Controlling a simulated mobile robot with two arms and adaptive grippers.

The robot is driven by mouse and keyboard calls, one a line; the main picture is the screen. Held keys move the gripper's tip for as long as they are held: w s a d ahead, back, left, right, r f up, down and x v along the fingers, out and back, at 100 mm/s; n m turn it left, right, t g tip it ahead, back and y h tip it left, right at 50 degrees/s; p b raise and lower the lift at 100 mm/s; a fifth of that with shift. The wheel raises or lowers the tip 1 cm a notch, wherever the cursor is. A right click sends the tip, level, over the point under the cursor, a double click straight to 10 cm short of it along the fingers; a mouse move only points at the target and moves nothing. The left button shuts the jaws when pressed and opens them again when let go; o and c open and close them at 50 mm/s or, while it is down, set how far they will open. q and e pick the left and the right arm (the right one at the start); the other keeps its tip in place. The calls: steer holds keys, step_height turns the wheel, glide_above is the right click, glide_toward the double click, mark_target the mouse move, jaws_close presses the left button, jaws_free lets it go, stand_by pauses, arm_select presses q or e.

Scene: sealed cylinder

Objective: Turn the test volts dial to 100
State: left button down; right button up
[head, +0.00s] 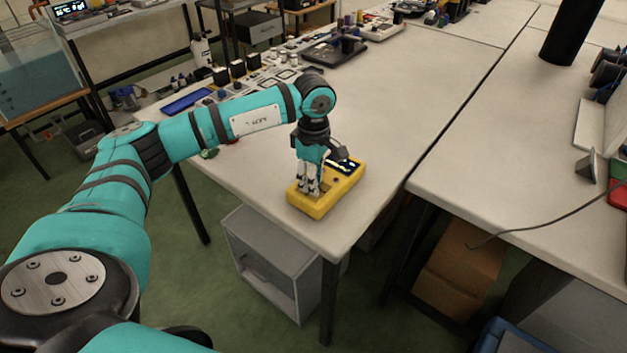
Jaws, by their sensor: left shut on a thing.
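A yellow tester (345,190) with a dark display lies near the front corner of the white table. My left gripper (311,191) points straight down onto the left part of its top face. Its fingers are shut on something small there. That is where a dial would be, but the fingers hide it. I cannot read any dial marking or the display at this size. My right gripper is not in view.
The white table (385,115) is clear around the tester. Several small parts and a blue tray (187,101) lie along its far left side. A second table (500,140) stands at the right, with a black post (572,32) and a cable.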

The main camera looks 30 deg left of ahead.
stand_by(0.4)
arm_select(q)
steer(key=c, duration=1.1)
jaws_free()
steer(key=shift+o, duration=0.2)
steer(key=shift+r, duration=0.15)
step_height(320, 180, up, 12)
